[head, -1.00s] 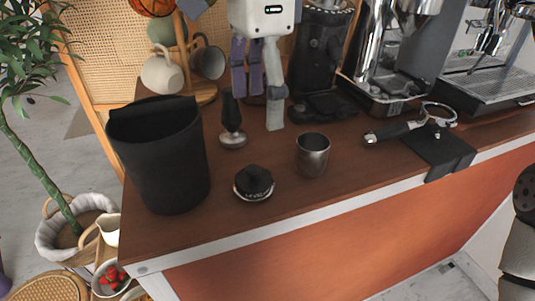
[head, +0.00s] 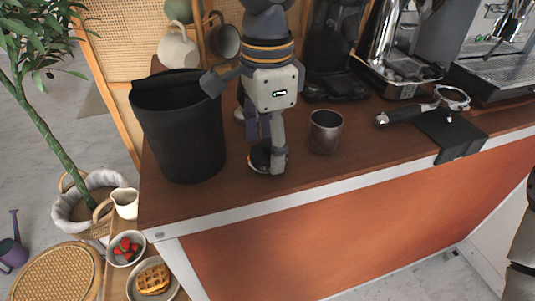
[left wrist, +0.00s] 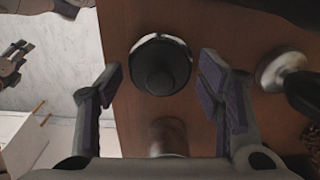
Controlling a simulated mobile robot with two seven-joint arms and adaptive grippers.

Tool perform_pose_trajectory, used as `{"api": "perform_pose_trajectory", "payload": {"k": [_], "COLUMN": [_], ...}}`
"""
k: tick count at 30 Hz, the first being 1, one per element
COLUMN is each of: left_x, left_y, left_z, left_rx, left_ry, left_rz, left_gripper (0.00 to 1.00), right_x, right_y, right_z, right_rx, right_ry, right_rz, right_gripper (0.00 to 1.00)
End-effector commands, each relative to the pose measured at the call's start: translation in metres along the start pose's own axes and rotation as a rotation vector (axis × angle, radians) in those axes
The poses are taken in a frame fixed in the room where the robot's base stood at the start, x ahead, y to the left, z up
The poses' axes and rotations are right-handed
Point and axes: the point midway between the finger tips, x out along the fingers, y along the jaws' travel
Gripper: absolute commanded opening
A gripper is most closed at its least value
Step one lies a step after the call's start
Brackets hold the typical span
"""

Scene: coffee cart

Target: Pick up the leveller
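The leveller (head: 260,157) is a round black puck with a silver rim, on the cart top near its front edge. In the head view my left gripper (head: 268,165) points down over it and hides much of it. In the left wrist view the leveller (left wrist: 160,66) lies between my spread fingers (left wrist: 162,85), with space on both sides, so the gripper is open and empty. A dark part of my right arm shows at the right edge of the head view, but its gripper does not show.
A metal cup (head: 325,132) stands close on the right of my left gripper. A black bin (head: 182,130) stands on its left. The tamper (left wrist: 283,70) is behind, mostly hidden in the head view. A portafilter (head: 405,115) rests on a black mat (head: 450,135).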

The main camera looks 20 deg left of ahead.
Motion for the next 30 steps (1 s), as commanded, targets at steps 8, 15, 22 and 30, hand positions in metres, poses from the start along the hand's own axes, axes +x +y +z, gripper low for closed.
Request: {"api": "perform_pose_trajectory", "payload": {"k": [8,15,22,30], "left_x": [0.0,-0.006,-0.054,-0.112], "left_y": [0.0,-0.001,0.015,0.085], "left_z": [0.0,-0.001,-0.008,-0.037], "left_rx": [0.0,-0.001,0.003,0.003], "left_ry": [0.0,0.002,0.005,0.001], "left_rz": [0.0,-0.002,-0.008,-0.006], "left_gripper": [0.14,0.14,0.14,0.14], "right_x": [0.0,-0.001,-0.006,-0.013], "right_y": [0.0,0.0,0.0,-0.001], "right_z": [0.0,0.0,-0.005,-0.01], "right_rx": [0.0,0.0,0.0,0.0], "right_ry": [0.0,0.002,0.022,0.045], "right_rz": [0.0,0.0,-0.001,-0.002], "right_gripper": [0.48,0.48,0.48,0.48]}}
